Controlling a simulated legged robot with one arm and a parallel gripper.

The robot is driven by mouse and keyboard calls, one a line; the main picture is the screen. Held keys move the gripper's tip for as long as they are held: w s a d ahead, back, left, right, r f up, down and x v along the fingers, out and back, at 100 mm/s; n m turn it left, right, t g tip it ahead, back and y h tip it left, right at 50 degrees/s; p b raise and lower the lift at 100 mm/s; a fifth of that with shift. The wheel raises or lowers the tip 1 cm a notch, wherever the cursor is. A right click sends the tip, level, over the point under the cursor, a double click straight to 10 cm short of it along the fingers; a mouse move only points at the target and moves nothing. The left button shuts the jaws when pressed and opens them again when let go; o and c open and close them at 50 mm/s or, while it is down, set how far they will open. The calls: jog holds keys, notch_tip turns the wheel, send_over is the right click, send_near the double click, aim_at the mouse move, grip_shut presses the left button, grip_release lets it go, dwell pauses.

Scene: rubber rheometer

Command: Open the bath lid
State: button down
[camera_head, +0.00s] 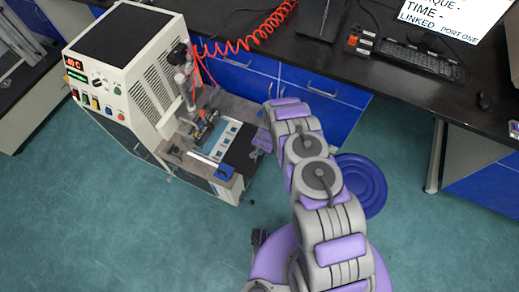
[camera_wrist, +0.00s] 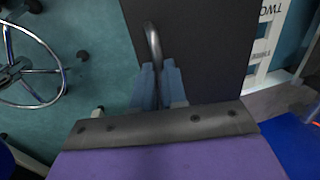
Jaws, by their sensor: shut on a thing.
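The bath lid is a flat dark panel (camera_wrist: 205,55) filling the upper middle of the wrist view. A curved metal handle (camera_wrist: 152,38) stands at its left side. My gripper (camera_wrist: 158,72) has its two blue-grey fingers shut on the lower end of this handle. In the head view my gripper (camera_head: 262,141) is at the right side of the beige rheometer (camera_head: 130,70), beside the dark panel (camera_head: 240,152) on its low front part. My arm partly hides that spot, and the handle is too small to make out there.
A dark bench (camera_head: 240,22) with blue drawers runs behind the machine and carries a keyboard (camera_head: 415,58). A round blue stool (camera_head: 362,185) stands right of my arm. The green floor at lower left is clear.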

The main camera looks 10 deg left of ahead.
jog(key=c, duration=1.4)
grip_release()
jog(key=shift+a+f, duration=0.1)
jog(key=shift+a, duration=0.25)
jog(key=shift+o, duration=1.2)
jog(key=shift+d+r, duration=0.2)
jog(key=shift+d, duration=0.25)
jog(key=p+v, duration=0.3)
jog(key=v, duration=1.3)
jog(key=shift+a+r, duration=0.3)
jog(key=shift+r, duration=0.15)
jog(key=shift+d, duration=0.15)
jog(key=shift+w, duration=0.1)
